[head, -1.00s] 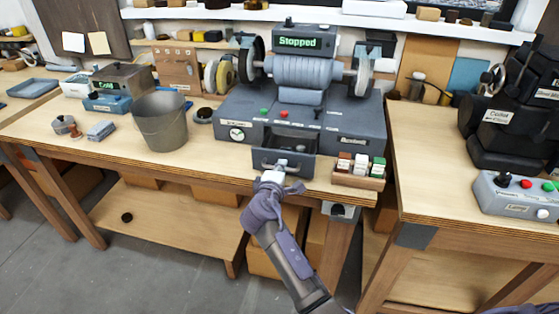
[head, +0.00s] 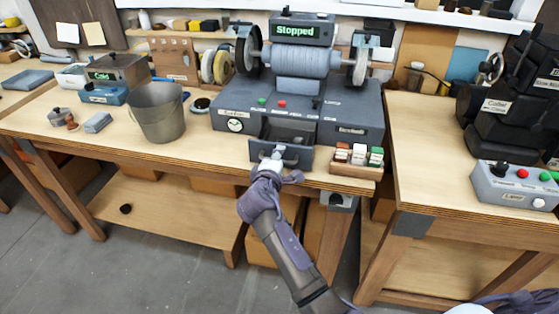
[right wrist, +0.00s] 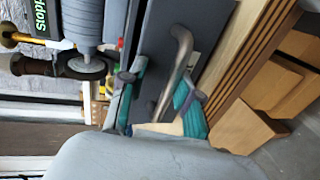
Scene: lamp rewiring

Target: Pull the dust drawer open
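The dust drawer (head: 262,154) is a dark grey box low in the front of the grey polishing machine (head: 352,113). It stands partly out, with its dark inside showing above the front. Its metal bar handle (right wrist: 181,62) shows in the right wrist view. My right gripper (head: 272,160) is at the drawer front. In the right wrist view its teal fingers (right wrist: 163,88) stand apart on either side of the handle, with gaps showing, so it looks open around the bar.
A wooden tray of small coloured blocks (head: 357,171) stands right of the drawer. A grey bucket (head: 158,115) is on the bench to the left. The machine's display (head: 298,30) reads "Stopped". The space in front of the drawer, past the bench edge (head: 200,170), is clear except for my arm.

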